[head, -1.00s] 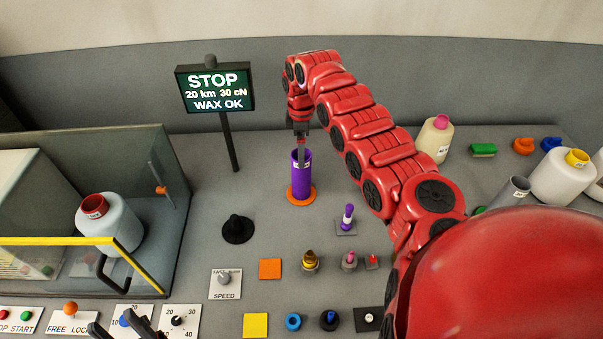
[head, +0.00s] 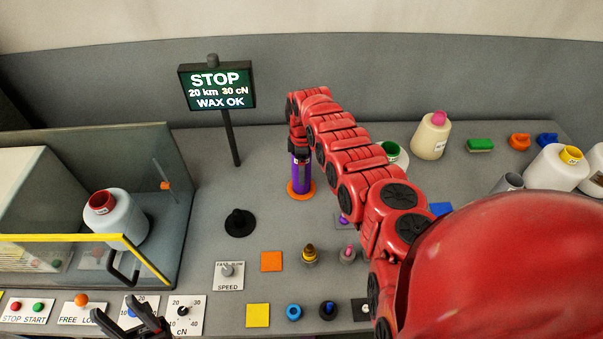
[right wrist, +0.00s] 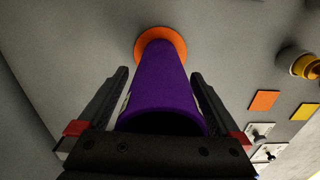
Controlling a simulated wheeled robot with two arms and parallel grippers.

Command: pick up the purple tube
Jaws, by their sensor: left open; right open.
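The purple tube (head: 301,178) stands upright on a round orange base (head: 301,191) in the middle of the table. In the head view my right gripper (head: 300,155) is over its top and hides the upper part. In the right wrist view the tube (right wrist: 160,85) lies between the two open fingers of my right gripper (right wrist: 160,90), one finger on each side, and the orange base (right wrist: 160,42) is beyond it. I see a gap beside the tube at the fingertips. My left gripper (head: 132,320) is open and empty at the bottom left, over the control panels.
A STOP display (head: 216,86) on a post stands behind and left of the tube. A glass-walled box with a white bobbin (head: 118,220) is at the left. A black cone (head: 239,223) and orange square (head: 271,261) lie in front. Bobbins stand at the right.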

